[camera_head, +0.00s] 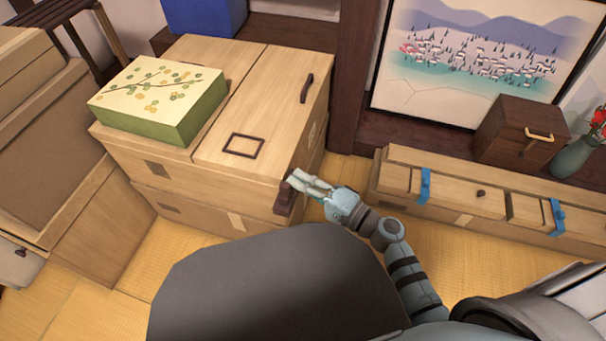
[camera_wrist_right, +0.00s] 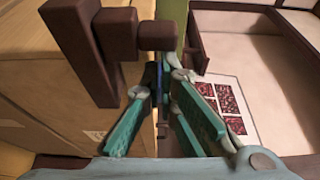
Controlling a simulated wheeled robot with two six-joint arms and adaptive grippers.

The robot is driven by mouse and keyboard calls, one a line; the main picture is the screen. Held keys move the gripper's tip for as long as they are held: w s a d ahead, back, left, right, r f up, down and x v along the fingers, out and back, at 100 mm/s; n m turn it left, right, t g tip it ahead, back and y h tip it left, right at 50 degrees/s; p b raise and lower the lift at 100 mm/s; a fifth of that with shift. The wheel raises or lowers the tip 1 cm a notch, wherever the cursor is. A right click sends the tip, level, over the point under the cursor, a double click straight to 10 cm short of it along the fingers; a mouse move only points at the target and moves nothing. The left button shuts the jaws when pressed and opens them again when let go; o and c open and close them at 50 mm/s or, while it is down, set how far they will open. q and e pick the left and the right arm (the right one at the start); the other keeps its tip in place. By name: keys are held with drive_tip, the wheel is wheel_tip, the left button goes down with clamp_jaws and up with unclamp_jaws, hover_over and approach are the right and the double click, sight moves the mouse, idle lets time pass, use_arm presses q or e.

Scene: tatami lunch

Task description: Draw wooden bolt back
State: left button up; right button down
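The dark brown wooden bolt (camera_head: 284,203) sits at the front right corner of a pale wooden chest (camera_head: 190,178). In the right wrist view a dark upright post and a short bar ending in a square knob (camera_wrist_right: 157,36) show beside the chest's side. My right gripper (camera_head: 304,181) is at the bolt, on its right side. In the right wrist view its teal fingers (camera_wrist_right: 163,76) converge just below the knob. Their tips are close together, and whether they touch or pinch the knob is unclear. My left gripper is not in view.
A green patterned box (camera_head: 160,98) stands on the chest's lid, beside a dark square frame (camera_head: 244,145) and a dark handle (camera_head: 306,88). A long low wooden box (camera_head: 475,196) with blue straps lies to the right. Tatami floor (camera_head: 350,172) shows between them.

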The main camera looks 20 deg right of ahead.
drive_tip(key=shift+s+a, duration=0.1)
drive_tip(key=w+d+b, duration=0.2)
drive_tip(key=w+b, duration=0.1)
drive_tip(key=w, duration=0.1)
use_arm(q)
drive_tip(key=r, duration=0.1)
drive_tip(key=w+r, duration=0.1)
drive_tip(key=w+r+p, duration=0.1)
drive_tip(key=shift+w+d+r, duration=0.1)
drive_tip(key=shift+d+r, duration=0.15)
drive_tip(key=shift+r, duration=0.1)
use_arm(e)
drive_tip(key=v, duration=1)
drive_tip(key=shift+s+d, duration=0.2)
